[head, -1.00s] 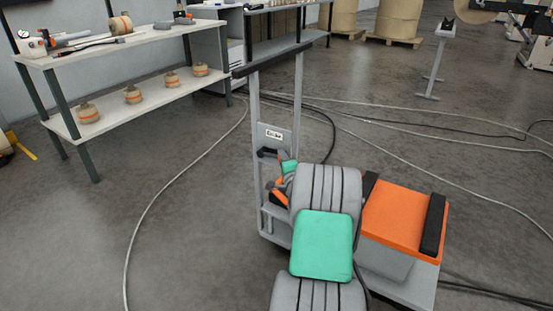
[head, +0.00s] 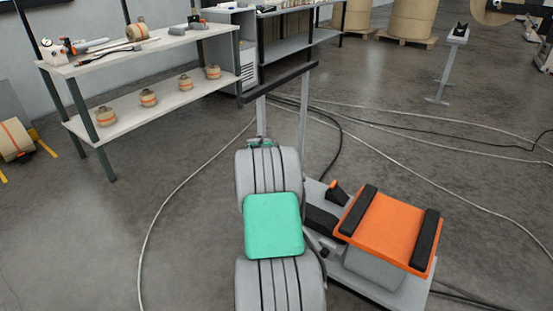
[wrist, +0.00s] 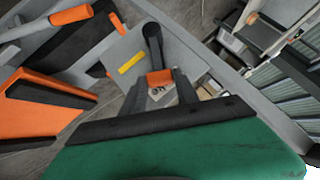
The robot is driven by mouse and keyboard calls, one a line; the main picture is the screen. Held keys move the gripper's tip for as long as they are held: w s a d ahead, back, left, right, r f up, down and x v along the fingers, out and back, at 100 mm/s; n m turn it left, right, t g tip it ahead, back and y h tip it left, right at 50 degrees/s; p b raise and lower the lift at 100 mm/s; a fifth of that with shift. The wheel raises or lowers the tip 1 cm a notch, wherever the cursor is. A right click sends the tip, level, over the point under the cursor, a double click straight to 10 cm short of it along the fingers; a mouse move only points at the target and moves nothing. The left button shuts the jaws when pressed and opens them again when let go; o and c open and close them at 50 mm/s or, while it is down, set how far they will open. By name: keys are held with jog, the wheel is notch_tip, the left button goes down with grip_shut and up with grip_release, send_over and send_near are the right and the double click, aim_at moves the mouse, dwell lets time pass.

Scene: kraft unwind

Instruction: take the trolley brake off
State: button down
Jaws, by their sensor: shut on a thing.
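The trolley (head: 305,110) stands upright in the head view, with a grey frame and a black top bar. In the wrist view, a black lever (wrist: 152,42) with an orange band stands by the trolley's grey panel (wrist: 185,60), which has a yellow sticker. I take this lever for the brake. My gripper (wrist: 158,82) is shut on it, with one dark finger on each side of the orange band. A label partly shows below, between the fingers. In the head view my arm hides the gripper and the lever.
An orange box (head: 385,228) with black strips is low beside my arm. A two-level bench (head: 150,50) with rolls stands at the back left. Cables (head: 420,180) run across the floor.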

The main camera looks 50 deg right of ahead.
jog(key=shift+w+a+r+n+g+p, duration=0.15)
jog(key=shift+w+n+g+p, duration=0.1)
jog(key=shift+w+g, duration=0.2)
jog(key=shift+w+r+n+g+p, duration=0.15)
jog(key=shift+w+n+g, duration=0.1)
jog(key=shift+w+g, duration=0.15)
jog(key=c, duration=0.9)
grip_release()
jog(key=shift+r, duration=0.15)
jog(key=v, duration=0.7)
jog(key=shift+s+a+r+p, duration=0.1)
jog(key=shift+a+r+p, duration=0.1)
jog(key=shift+p, duration=0.15)
